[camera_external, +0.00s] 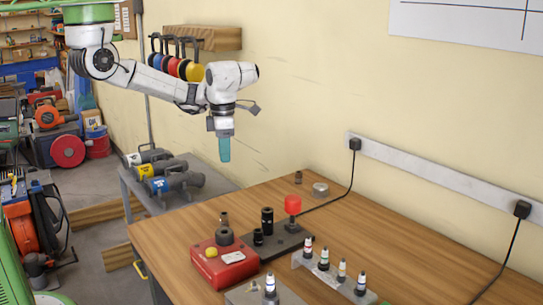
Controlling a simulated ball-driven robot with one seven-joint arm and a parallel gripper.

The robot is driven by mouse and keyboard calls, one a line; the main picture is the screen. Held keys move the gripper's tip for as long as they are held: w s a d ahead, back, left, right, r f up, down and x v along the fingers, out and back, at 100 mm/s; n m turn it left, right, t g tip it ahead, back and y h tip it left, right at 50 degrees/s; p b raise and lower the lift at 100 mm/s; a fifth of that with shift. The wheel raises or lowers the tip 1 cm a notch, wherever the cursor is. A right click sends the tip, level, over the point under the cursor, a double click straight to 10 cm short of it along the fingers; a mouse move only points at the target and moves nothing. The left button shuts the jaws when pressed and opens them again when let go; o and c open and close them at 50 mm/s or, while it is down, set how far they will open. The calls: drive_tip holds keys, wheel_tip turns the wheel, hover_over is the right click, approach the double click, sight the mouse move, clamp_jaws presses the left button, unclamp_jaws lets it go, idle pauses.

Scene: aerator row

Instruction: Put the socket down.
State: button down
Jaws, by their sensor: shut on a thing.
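My gripper (222,133) is at the end of the white arm, high above the back left part of the wooden bench (400,225). It points down and is shut on a teal, upright, roughly cylindrical piece, the socket (224,149). The socket hangs below the gripper, clear of the bench. Its upper end is hidden by the gripper, and fine detail is too small to tell.
A red box (222,266) with a yellow button stands at the bench's front left. Beside it, a dark plate (290,243) bears black cylinders and a red cap (293,204). Several small bottles (341,272) stand in a row. The bench's right side looks clear.

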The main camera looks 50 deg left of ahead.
drive_tip(key=w+d+f+p, duration=0.1)
drive_tip(key=w+d+f, duration=0.2)
drive_tip(key=w, duration=0.6)
hover_over(278, 195)
drive_tip(key=s, duration=0.1)
drive_tip(key=f, duration=0.5)
drive_tip(key=shift+a+p, duration=0.35)
drive_tip(key=shift+a, duration=0.05)
drive_tip(key=shift+w+d+f, duration=0.15)
drive_tip(key=shift+w+f, duration=0.2)
drive_tip(key=shift+f, duration=0.25)
drive_tip(key=shift+w+d+f+p, duration=0.15)
drive_tip(key=shift+f+p, duration=0.45)
drive_tip(key=shift+f, duration=1.15)
drive_tip(key=shift+f, duration=0.15)
drive_tip(key=c, duration=0.9)
unclamp_jaws()
drive_tip(key=shift+c, duration=0.2)
wheel_tip(278, 195, up, 12)
drive_tip(key=b, duration=0.2)
drive_tip(key=shift+r, duration=0.2)
